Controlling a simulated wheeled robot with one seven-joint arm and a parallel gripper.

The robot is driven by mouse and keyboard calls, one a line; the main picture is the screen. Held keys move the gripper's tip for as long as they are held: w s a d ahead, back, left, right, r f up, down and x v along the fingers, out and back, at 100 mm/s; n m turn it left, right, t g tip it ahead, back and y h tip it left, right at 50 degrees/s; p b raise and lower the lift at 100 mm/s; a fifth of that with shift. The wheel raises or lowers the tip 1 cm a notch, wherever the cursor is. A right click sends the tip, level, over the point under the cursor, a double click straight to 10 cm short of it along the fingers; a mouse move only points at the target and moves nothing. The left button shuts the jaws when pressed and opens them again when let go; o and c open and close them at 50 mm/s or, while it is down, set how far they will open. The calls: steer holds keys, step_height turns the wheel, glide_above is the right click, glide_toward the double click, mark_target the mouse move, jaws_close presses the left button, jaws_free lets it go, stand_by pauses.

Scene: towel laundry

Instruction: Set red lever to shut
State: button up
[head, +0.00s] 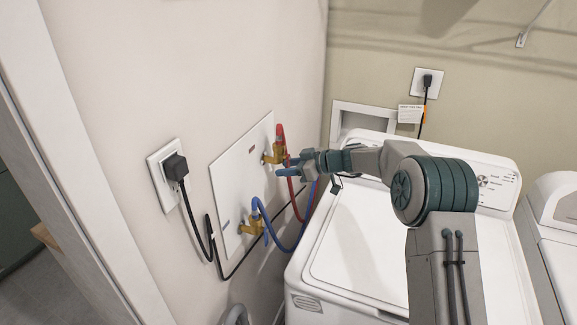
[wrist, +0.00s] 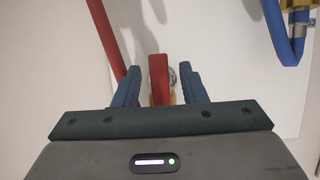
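The red lever (wrist: 158,76) shows in the wrist view as a flat red bar standing between the two blue-grey fingers of my gripper (wrist: 159,70). The gripper is open, with a gap on each side of the lever. In the head view my gripper (head: 285,165) is at the upper brass valve (head: 272,154) on the white wall panel (head: 233,175). The lever is mostly hidden by the fingers there, and its exact angle is hard to tell.
A red hose (head: 281,133) loops from the upper valve; it also passes left of my gripper in the wrist view (wrist: 108,40). The lower brass valve (head: 253,227) has a blue hose (head: 268,226). A black plug (head: 175,166) is left of the panel. A white washer (head: 365,235) stands right.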

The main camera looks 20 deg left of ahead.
jaws_close()
